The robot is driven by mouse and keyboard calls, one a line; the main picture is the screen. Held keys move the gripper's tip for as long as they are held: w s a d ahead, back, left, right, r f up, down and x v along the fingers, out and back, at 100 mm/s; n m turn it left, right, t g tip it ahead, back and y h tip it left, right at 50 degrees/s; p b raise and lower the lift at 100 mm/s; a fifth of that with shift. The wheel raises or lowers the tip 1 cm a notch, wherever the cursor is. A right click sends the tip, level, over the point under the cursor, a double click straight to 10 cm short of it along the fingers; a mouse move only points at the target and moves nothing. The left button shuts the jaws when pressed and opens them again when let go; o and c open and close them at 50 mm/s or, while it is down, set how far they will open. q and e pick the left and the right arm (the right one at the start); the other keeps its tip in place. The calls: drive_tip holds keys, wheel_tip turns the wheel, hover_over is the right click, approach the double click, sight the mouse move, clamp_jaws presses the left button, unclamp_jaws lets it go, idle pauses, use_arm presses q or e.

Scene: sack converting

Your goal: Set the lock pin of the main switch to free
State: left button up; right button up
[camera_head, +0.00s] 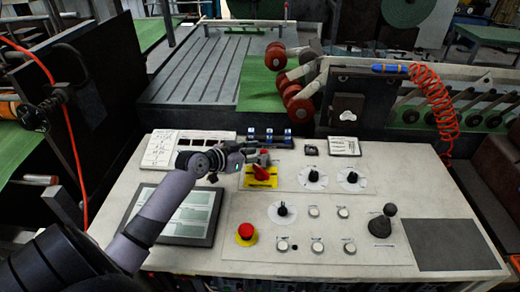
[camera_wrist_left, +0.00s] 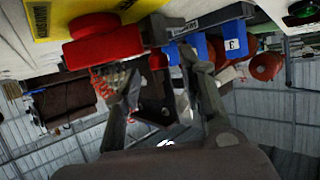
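The main switch (camera_head: 261,173) is a red rotary handle on a yellow plate (camera_head: 259,184) at the panel's upper middle. In the left wrist view the red handle (camera_wrist_left: 103,46) is close, at the upper left, below the yellow plate (camera_wrist_left: 90,10). My left gripper (camera_head: 258,158) is right at the switch's back edge. In the left wrist view its two fingers (camera_wrist_left: 158,72) stand apart, with a small red part (camera_wrist_left: 158,60) showing between them. I cannot tell whether they touch it. I cannot clearly pick out the lock pin. My right gripper is not in view.
A row of blue-marked parts (camera_head: 270,136) stands just behind the switch. A screen (camera_head: 181,214), a red emergency button (camera_head: 246,232), black knobs (camera_head: 314,176) and a joystick (camera_head: 381,226) are on the panel. A bare dark pad (camera_head: 455,245) lies at the right.

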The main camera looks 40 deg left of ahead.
use_arm(q)
drive_tip(key=shift+x, duration=0.95)
clamp_jaws()
